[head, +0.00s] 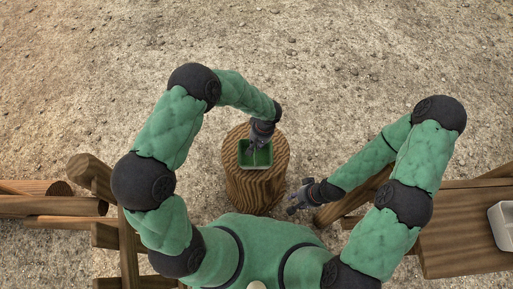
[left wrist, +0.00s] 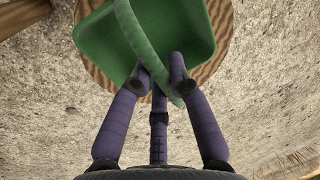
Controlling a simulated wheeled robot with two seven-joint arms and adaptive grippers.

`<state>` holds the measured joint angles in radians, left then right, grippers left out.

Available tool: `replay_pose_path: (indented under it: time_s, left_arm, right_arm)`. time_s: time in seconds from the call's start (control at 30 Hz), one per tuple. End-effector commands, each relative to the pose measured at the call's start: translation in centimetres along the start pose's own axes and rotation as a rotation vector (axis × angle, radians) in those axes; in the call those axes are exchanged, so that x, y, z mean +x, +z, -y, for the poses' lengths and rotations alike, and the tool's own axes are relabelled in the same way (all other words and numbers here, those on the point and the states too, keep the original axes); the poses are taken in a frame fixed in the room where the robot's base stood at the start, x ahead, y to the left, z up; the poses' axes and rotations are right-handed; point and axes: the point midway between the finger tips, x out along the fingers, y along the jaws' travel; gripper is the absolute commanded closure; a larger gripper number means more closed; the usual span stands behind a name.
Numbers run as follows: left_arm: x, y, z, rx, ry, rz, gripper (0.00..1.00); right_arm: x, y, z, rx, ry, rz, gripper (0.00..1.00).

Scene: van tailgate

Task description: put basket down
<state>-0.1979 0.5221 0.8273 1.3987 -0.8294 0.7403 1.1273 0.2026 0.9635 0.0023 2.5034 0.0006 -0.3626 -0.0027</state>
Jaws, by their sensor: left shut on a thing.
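The green basket (head: 243,160) is over the round top of a wooden stump (head: 230,148) in the middle of the head view. In the left wrist view the basket (left wrist: 95,35) shows its open inside and a pale green handle (left wrist: 128,20) arching across it. My left gripper (head: 257,146) is shut on the handle; its purple fingers close around it in the left wrist view (left wrist: 163,85). I cannot tell whether the basket's base touches the stump. My right gripper (head: 293,204) is to the right of the stump, low and apart from the basket, too small to read.
A wooden bench or table (head: 465,235) with a pale tray (head: 502,224) is at the right. Logs and rails (head: 60,205) are at the left. Bare sandy ground (head: 330,60) lies open beyond the stump.

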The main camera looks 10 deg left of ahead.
Motion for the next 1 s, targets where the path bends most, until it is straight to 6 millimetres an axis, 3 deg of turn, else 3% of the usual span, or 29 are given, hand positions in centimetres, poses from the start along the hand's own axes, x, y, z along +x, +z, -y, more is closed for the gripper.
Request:
replay_pose_path:
  time_s: [0.03,0.13,0.57,0.6,0.67,0.7,1.0]
  left_arm:
    - [1.3,0.2,-0.3,0.002,-0.001,0.003,1.00]
    - [2.5,0.1,-0.6,0.002,0.000,0.001,1.00]
    - [2.9,0.1,-0.7,0.001,0.000,0.000,1.00]
    - [3.0,0.1,-0.7,0.002,0.000,0.001,0.79]
    - [2.9,0.2,-0.7,0.002,0.000,0.001,0.62]
    - [2.9,0.2,-0.7,0.002,0.000,0.001,0.58]
    - [2.9,0.2,-0.7,0.002,0.000,0.001,0.58]
  right_arm:
    - [0.7,0.0,-0.3,0.000,0.000,0.000,0.67]
    - [1.3,0.0,-0.5,0.000,0.000,0.000,0.67]
    - [1.6,-0.1,-0.6,0.000,0.000,0.000,0.67]
    - [1.7,-0.1,-0.6,0.000,0.000,0.000,0.67]
    - [1.6,0.0,-0.6,0.000,0.000,0.000,0.67]
    - [1.6,0.0,-0.6,0.000,0.000,0.000,0.67]
    - [1.5,-0.1,-0.6,0.000,0.000,0.000,0.67]
